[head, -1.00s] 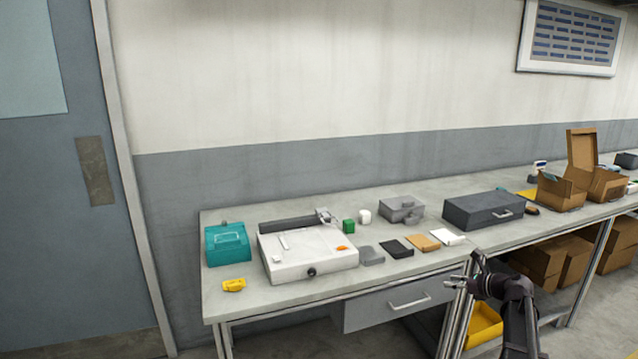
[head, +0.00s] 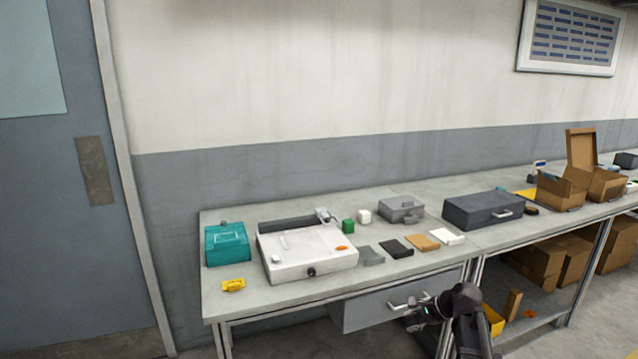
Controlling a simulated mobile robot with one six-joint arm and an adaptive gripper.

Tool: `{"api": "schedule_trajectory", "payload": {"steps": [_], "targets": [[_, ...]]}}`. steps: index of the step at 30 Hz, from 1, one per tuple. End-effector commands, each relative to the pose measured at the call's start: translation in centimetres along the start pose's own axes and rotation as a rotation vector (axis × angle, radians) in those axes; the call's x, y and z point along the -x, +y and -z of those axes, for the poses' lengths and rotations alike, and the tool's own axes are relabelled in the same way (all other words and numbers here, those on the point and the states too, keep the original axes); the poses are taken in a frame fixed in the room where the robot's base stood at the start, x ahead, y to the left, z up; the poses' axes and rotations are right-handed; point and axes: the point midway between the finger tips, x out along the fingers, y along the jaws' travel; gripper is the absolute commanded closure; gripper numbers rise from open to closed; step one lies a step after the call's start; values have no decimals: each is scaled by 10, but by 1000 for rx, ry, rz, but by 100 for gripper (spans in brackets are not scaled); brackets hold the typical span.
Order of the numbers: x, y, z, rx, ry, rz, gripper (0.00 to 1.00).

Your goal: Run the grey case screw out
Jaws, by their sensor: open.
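A small light-grey case (head: 400,207) sits on the bench behind the row of flat pieces. A larger dark-grey case (head: 482,209) with a handle on its front lies to its right. I cannot make out a screw on either case at this size. My gripper (head: 412,310) is open, low in front of the bench by the drawer's handle. It is below the bench top and well apart from both cases. I cannot tell whether its fingers touch the handle.
A grey drawer (head: 365,313) hangs under the bench (head: 220,299). On top are a teal box (head: 227,244), a white machine (head: 300,265), a yellow piece (head: 233,285), a green block (head: 348,226) and several flat pieces. Open cartons (head: 562,190) stand at the right.

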Motion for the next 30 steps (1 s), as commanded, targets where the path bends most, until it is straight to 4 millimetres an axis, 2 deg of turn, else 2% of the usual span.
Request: {"api": "schedule_trajectory", "payload": {"steps": [1,9,18,24,30], "targets": [[-5,13,-11,73,15,-36,56],[-22,67,-46,490,84,-248,56],[-26,125,-76,937,104,-503,56],[-22,152,-88,1162,92,-646,56],[-17,171,-96,1323,73,-756,56]]}}
